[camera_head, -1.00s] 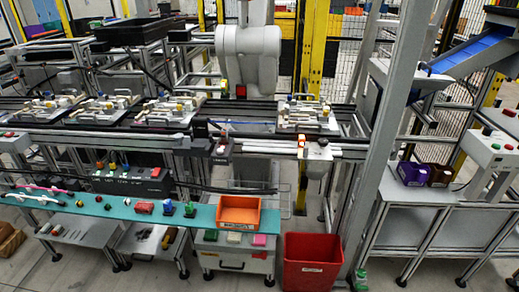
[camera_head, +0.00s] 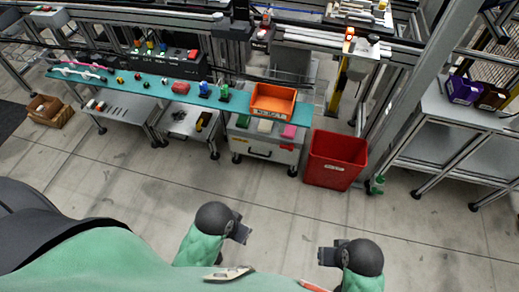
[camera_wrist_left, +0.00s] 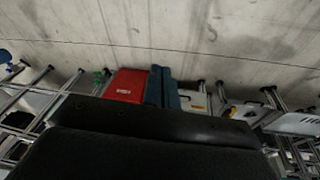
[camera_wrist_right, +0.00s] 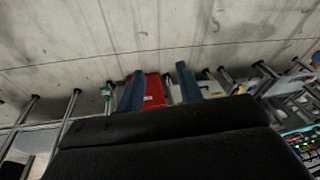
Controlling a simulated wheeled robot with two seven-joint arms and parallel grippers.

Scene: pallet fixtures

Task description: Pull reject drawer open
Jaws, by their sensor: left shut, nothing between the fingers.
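A grey wheeled cabinet (camera_head: 263,148) with a dark handle (camera_head: 259,154) across its front stands under the teal shelf; its front looks shut. I cannot read any label that names it as the reject drawer. It shows partly in the left wrist view (camera_wrist_left: 192,102), beside the fingers. My left gripper (camera_head: 240,232) is over the floor in front of the cabinet, well short of it. Its fingers are shut and empty in the left wrist view (camera_wrist_left: 161,86). My right gripper (camera_head: 326,256) is also short of the cabinet, its fingers apart and empty in the right wrist view (camera_wrist_right: 160,88).
A red bin (camera_head: 336,160) stands on the floor right of the cabinet. An orange tray (camera_head: 273,99) sits on the teal shelf (camera_head: 140,86) above it. A metal post (camera_head: 398,90) and grey side tables (camera_head: 462,112) are at right. The floor between me and the cabinet is clear.

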